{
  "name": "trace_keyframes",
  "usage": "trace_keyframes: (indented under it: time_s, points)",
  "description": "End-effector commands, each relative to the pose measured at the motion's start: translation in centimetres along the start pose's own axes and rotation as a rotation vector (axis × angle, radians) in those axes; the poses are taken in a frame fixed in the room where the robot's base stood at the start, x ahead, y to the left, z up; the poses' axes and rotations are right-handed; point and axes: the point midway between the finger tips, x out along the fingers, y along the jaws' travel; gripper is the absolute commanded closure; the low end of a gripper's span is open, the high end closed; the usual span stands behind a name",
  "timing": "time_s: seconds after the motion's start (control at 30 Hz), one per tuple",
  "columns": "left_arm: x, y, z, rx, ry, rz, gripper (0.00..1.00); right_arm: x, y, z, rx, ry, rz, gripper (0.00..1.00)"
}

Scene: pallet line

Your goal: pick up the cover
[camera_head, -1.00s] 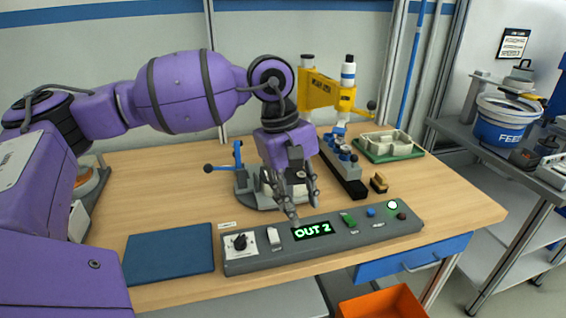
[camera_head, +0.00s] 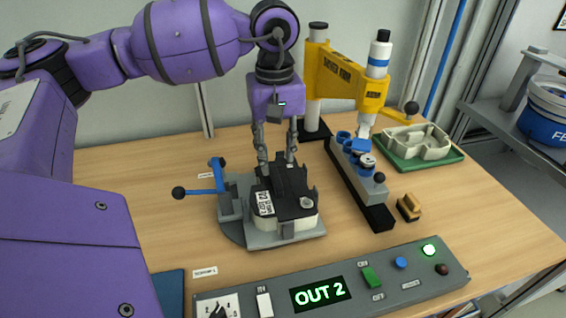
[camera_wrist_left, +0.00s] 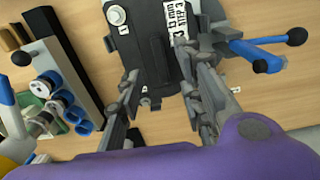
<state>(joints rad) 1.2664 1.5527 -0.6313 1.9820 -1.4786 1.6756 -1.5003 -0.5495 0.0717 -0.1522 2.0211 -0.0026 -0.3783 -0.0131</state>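A black, stepped part that looks like the cover (camera_head: 283,188) sits on a pale body in the grey clamp fixture (camera_head: 262,242). It has a white label on its left side. My left gripper (camera_head: 277,160) points down at the far side of the cover. Its fingers are apart; in the wrist view the gripper (camera_wrist_left: 165,100) has the cover's near end between or just beyond its fingertips. Contact cannot be told. My right gripper is not in view.
A blue-handled toggle clamp (camera_head: 217,176) stands left of the cover. A rail with blue rings (camera_head: 357,170), a yellow press (camera_head: 345,75) and a green tray (camera_head: 418,158) lie to the right. A control console (camera_head: 335,283) reading "OUT 2" runs along the front edge.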

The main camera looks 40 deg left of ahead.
Motion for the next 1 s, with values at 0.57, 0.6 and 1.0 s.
trace_keyframes:
  time_s: [0.57, 0.6, 1.0]
  points:
    - [7.1, 0.0, -0.6, -0.001, -0.003, -0.003, 0.66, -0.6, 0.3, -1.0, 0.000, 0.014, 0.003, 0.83]
    - [7.4, 0.1, -0.6, -0.001, -0.002, -0.002, 0.66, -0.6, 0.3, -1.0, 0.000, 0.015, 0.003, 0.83]
    - [7.7, 0.1, -0.6, -0.001, -0.002, -0.001, 0.83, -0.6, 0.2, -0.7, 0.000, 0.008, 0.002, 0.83]
